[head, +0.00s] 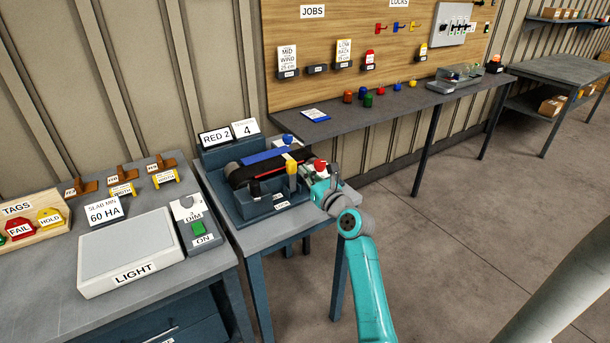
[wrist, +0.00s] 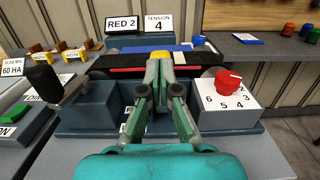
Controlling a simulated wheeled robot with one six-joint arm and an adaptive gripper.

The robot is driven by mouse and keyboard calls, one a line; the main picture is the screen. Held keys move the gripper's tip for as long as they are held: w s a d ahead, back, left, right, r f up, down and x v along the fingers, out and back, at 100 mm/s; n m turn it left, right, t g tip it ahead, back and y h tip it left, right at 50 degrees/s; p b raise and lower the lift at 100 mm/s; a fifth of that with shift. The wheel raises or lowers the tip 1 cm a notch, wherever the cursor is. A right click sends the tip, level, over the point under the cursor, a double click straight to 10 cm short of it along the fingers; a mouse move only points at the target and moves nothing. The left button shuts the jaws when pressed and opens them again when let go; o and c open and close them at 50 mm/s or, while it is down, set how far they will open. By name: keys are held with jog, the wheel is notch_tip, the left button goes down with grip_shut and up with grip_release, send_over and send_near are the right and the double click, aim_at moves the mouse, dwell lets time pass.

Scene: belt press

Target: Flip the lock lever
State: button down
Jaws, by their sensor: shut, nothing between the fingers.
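The belt press (head: 262,205) stands on a small table. A yellow-topped upright lever (head: 291,168) rises at the middle of its front; its yellow top (wrist: 160,55) shows just beyond my fingertips in the wrist view, its lower part hidden by them. A black-handled lever (wrist: 42,78) stands on the left block, tilted. No label tells me which is the lock lever; the small front label is too small to read. My gripper (wrist: 159,66) is shut and empty, close in front of the yellow lever. I cannot tell whether it touches. It also shows in the head view (head: 309,184).
A red knob (wrist: 229,79) sits on a numbered dial to the right of my gripper. The belt (wrist: 128,72) runs behind the levers. Signs "RED 2" (wrist: 121,22) and "TENSION 4" (wrist: 158,22) stand at the back. A light box (head: 130,250) is on the left bench.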

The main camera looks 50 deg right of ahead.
jog(key=s+a+r, duration=0.1)
jog(key=s+r, duration=0.5)
jog(key=r, duration=0.1)
jog(key=shift+s+a, duration=0.15)
jog(key=shift+a, duration=0.2)
dwell(0.4)
jog(key=s+a+f+n+g, duration=0.1)
jog(key=s+a+f+n, duration=0.4)
jog(key=a+f, duration=0.25)
jog(key=s+a+f+n+g+y, duration=0.1)
jog(key=s+a+f+n, duration=0.45)
jog(key=a+f, duration=0.2)
jog(key=s+a+f+n, duration=0.4)
jog(key=a+f+n, duration=0.2)
jog(key=a+f, duration=0.15)
jog(key=s+a+r+n+y, duration=0.1)
jog(key=s+a+n, duration=0.3)
jog(key=s+n, duration=0.3)
jog(key=s+a+n+g+y, duration=0.1)
jog(key=s+a+n, duration=0.3)
jog(key=s+n, duration=0.4)
jog(key=s+a+r+n+y, duration=0.1)
jog(key=s+a+n+y, duration=0.1)
jog(key=s+a+n, duration=0.3)
jog(key=s+n, duration=0.2)
jog(key=s, duration=0.2)
jog(key=shift+s+r+n, duration=0.35)
jog(key=shift+s, duration=0.05)
